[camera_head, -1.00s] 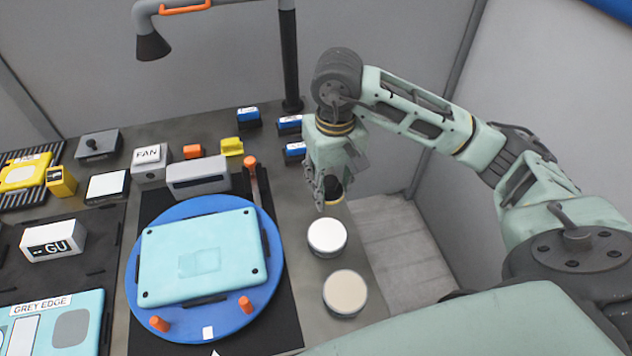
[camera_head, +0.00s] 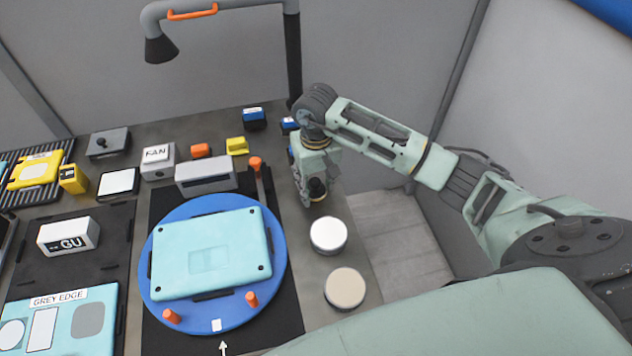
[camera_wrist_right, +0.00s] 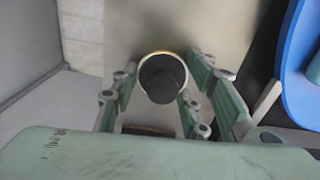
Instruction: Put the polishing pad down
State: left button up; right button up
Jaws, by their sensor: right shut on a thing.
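My right gripper (camera_head: 312,196) is at the right side of the bench, behind the white round pad (camera_head: 328,233). It is shut on the dark knob of a polishing pad (camera_wrist_right: 163,78). In the right wrist view the knob sits between the two fingers, with a thin pale yellowish rim around it. In the head view the gripper mostly hides this pad, and only its dark knob (camera_head: 317,187) shows clearly. I cannot tell whether the pad touches the bench (camera_head: 308,290) or hangs just above it. My left gripper is not in view.
A beige round pad (camera_head: 345,286) lies in front of the white one. To the left is a blue turntable (camera_head: 273,290) bearing a light-blue panel (camera_head: 205,262). An orange-topped post (camera_head: 255,164) and a grey box (camera_head: 207,174) stand behind it. The bench ends just right of the pads.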

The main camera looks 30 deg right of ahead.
aim_at(316, 181)
jog(key=shift+f, duration=0.15)
jog(key=o, duration=1.1)
jog(key=shift+r, duration=0.3)
jog(key=shift+w+r+b, duration=0.1)
jog(key=shift+r+b, duration=0.2)
notch_tip(316, 181, up, 11)
jog(key=b, duration=0.3)
jog(key=shift+f, duration=0.2)
jog(key=shift+r, duration=0.3)
